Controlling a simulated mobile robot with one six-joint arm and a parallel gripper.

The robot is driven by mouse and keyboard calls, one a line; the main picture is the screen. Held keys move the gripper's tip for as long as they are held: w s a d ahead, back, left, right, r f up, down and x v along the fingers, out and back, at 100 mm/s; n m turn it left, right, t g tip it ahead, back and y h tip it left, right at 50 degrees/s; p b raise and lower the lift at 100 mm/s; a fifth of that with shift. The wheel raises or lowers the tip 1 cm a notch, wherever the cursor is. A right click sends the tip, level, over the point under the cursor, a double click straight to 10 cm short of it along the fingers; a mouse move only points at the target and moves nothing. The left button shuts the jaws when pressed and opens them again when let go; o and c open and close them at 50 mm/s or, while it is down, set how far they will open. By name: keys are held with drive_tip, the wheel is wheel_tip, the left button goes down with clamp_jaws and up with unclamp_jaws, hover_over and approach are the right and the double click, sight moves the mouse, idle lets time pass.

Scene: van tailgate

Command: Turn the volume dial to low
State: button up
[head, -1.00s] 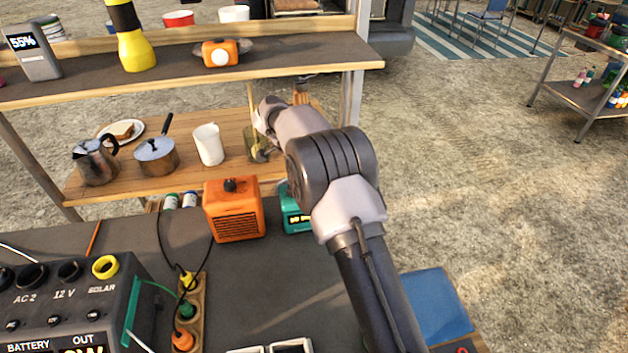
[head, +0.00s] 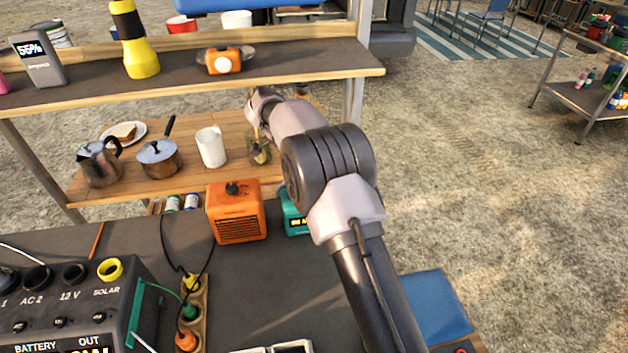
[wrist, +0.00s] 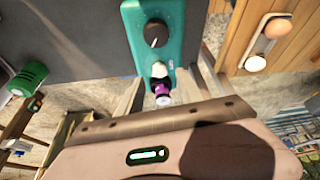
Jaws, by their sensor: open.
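A teal box (head: 295,212) with a small lit display stands on the dark table, partly hidden by my arm in the head view. In the wrist view its teal top (wrist: 133,18) carries a round black dial (wrist: 156,33) with a pale pointer mark. A small white and purple thing (wrist: 161,88) shows below the dial. My gripper (wrist: 168,82) is open and empty, its fingers pointing towards the box, with the dial beyond them. I see no contact with the dial.
An orange box (head: 237,215) with a black knob on top stands close left of the teal box. A power station (head: 75,300) and a plug strip (head: 190,310) are further left. A wooden shelf (head: 90,190) with kettle, pot and jug lies behind.

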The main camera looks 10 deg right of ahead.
drive_tip(key=s+a+r+p, duration=0.1)
drive_tip(key=a+p, duration=0.2)
drive_tip(key=a, duration=0.9)
drive_tip(key=shift+s, duration=0.4)
drive_tip(key=shift+s+a+f, duration=0.1)
